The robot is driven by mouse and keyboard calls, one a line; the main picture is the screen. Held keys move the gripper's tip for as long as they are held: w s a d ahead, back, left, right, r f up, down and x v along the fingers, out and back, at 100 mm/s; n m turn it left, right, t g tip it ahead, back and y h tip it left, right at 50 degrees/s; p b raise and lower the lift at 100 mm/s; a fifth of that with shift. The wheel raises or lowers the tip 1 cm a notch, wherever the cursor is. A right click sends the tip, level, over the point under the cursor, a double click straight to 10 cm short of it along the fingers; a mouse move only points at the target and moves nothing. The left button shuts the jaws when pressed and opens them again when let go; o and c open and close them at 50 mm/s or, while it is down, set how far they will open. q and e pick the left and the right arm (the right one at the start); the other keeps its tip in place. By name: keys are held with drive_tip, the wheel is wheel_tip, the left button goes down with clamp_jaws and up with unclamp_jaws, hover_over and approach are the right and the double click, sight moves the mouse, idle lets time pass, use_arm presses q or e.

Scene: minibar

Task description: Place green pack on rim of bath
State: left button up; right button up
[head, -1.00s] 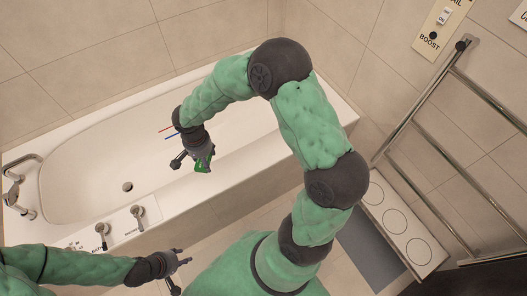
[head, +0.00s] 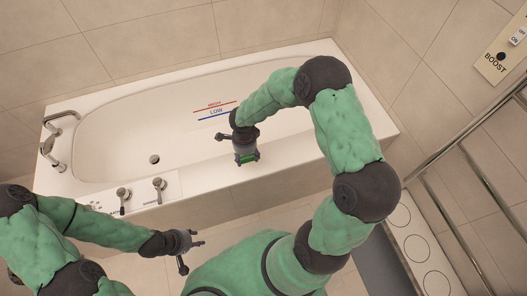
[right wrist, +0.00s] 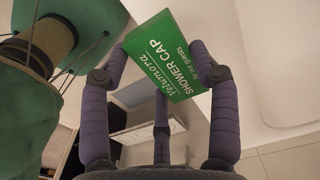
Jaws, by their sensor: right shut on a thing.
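The green pack (head: 249,157) is a flat box held in my right gripper (head: 243,148). In the right wrist view the pack (right wrist: 170,58) is tilted between the fingers, with white "SHOWER CAP" lettering. In the head view it shows over the front rim of the bath (head: 292,154); whether it touches the rim I cannot tell. My left gripper (head: 190,253) is open and empty in front of the bath, below its taps.
Two tap handles (head: 159,187) stand on the rim left of the pack. A chrome spout (head: 55,143) is at the bath's left end. A towel rail (head: 465,175) is on the right wall. The front rim right of the pack is clear.

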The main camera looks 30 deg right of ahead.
drive_tip(key=d, duration=0.1)
drive_tip(key=w+d+f, duration=0.1)
drive_tip(key=w+d+f+b, duration=0.1)
drive_tip(key=shift+d, duration=0.15)
drive_tip(key=d+f, duration=0.1)
drive_tip(key=w+d+f+b, duration=0.1)
drive_tip(key=f, duration=0.1)
drive_tip(key=w+d+f, duration=0.1)
drive_tip(key=f, duration=0.1)
drive_tip(key=shift+w+d+b, duration=0.2)
drive_tip(key=shift+d+b, duration=0.05)
drive_tip(key=shift+b, duration=0.15)
drive_tip(key=f, duration=0.1)
drive_tip(key=f+b, duration=0.2)
drive_tip(key=shift+w+d+f, duration=0.15)
drive_tip(key=shift+d+f, duration=0.1)
drive_tip(key=shift+f, duration=0.15)
drive_tip(key=shift+r, duration=0.1)
drive_tip(key=shift+f+b, duration=0.2)
drive_tip(key=shift+b, duration=0.1)
drive_tip(key=o, duration=0.8)
drive_tip(key=shift+o, duration=0.2)
drive_tip(key=shift+r, duration=0.15)
